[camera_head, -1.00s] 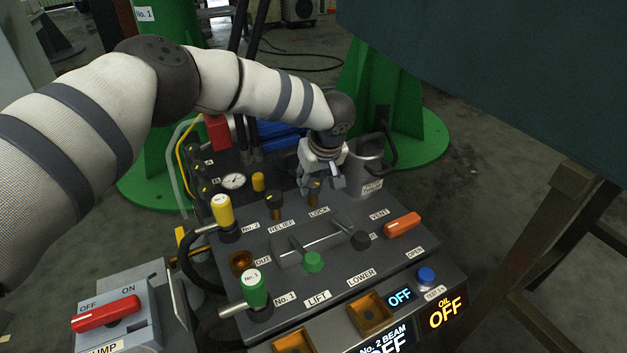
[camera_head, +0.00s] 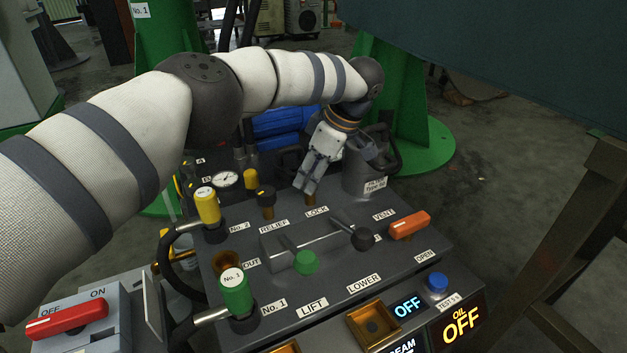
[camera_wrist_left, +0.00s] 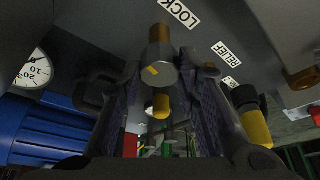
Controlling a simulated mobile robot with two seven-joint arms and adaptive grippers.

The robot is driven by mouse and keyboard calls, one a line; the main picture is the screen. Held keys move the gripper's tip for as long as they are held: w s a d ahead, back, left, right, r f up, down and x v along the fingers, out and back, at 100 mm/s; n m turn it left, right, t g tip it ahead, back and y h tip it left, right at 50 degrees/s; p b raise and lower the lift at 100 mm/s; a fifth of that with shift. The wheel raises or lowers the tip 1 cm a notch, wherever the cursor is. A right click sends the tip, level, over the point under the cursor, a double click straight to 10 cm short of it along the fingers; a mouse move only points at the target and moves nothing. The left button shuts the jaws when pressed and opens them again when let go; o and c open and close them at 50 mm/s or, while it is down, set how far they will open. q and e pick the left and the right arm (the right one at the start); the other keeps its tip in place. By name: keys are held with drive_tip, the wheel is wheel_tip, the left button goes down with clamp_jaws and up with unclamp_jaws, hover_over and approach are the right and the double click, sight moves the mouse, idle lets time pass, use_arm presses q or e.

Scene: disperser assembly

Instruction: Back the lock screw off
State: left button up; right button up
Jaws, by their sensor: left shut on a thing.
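The lock screw stands behind the LOCK label on the grey panel (camera_head: 375,285). Its brass base (camera_head: 310,198) shows under my left gripper (camera_head: 309,184); its upper part is hidden there. The wrist is tilted, coming from the upper right in the head view. My right gripper is not in view.
The relief knob (camera_head: 266,195) stands just left of the gripper, and a grey filler can (camera_head: 362,180) close on the right. A gauge (camera_head: 227,180), yellow (camera_head: 207,206) and green (camera_head: 235,292) handles and an orange lever (camera_head: 409,225) surround the panel's middle.

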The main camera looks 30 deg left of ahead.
use_arm(q)
drive_tip(key=shift+n+b, duration=0.35)
drive_tip(key=shift+n, duration=0.05)
drive_tip(key=o, duration=1.2)
drive_tip(key=shift+c, duration=0.2)
drive_tip(key=v, duration=0.7)
drive_tip(key=shift+r, duration=0.25)
drive_tip(key=shift+r, duration=0.1)
